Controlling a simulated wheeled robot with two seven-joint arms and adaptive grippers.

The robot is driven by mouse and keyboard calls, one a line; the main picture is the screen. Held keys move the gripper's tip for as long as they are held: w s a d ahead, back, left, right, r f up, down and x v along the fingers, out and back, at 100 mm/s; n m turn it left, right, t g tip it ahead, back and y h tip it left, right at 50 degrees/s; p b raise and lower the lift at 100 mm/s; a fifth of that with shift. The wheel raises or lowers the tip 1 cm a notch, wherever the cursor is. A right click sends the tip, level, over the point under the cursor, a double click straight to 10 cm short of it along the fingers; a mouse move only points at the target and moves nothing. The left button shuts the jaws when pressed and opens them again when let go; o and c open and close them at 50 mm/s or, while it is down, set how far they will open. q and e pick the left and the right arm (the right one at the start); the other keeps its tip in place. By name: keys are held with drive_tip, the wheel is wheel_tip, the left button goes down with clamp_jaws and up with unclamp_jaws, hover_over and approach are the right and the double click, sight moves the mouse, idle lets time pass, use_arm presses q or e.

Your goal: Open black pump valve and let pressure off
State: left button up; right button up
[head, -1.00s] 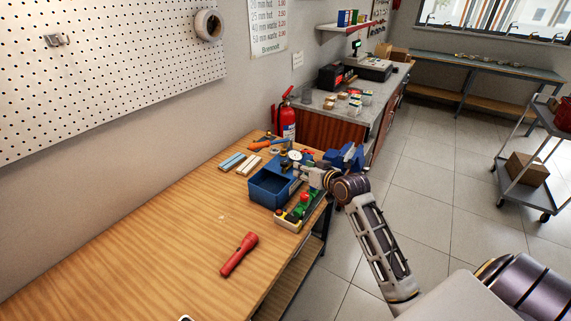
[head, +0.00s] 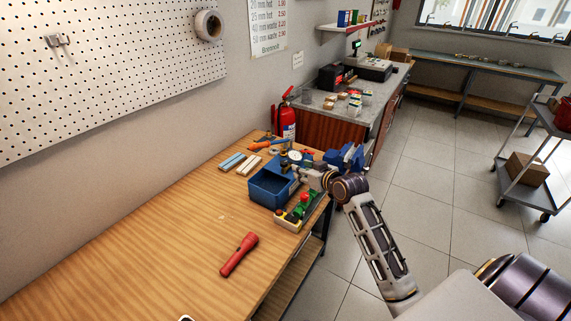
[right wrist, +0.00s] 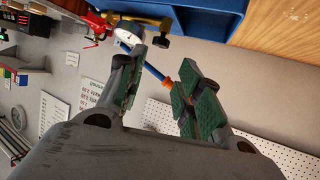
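A white round gauge (right wrist: 128,38) shows in the right wrist view just past the tip of one finger, beside a brass-coloured fitting (right wrist: 146,19). A black knob (right wrist: 160,42) sits by the fitting and is probably the valve. In the head view the gauge (head: 295,157) stands at the far end of the workbench, behind the blue bin; the knob is too small to make out there. My right gripper (right wrist: 165,60) is open, with green-padded fingers apart and nothing held. In the head view my right gripper (head: 303,171) is beside the gauge, above the bench. My left gripper is out of view.
The blue bin (head: 258,192) stands close in front of the gripper, with a red-and-green button box (head: 290,217) beside it. A blue vise (head: 345,157) is to the right, a fire extinguisher (head: 288,121) behind. A red flashlight (head: 239,254) lies nearer; the bench's left is clear.

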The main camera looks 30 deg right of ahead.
sight(285, 163)
drive_tip(key=shift+p+x, duration=1.1)
drive_tip(key=shift+x, duration=5.55)
drive_tip(key=shift+r, duration=0.1)
drive_tip(key=c, duration=0.7)
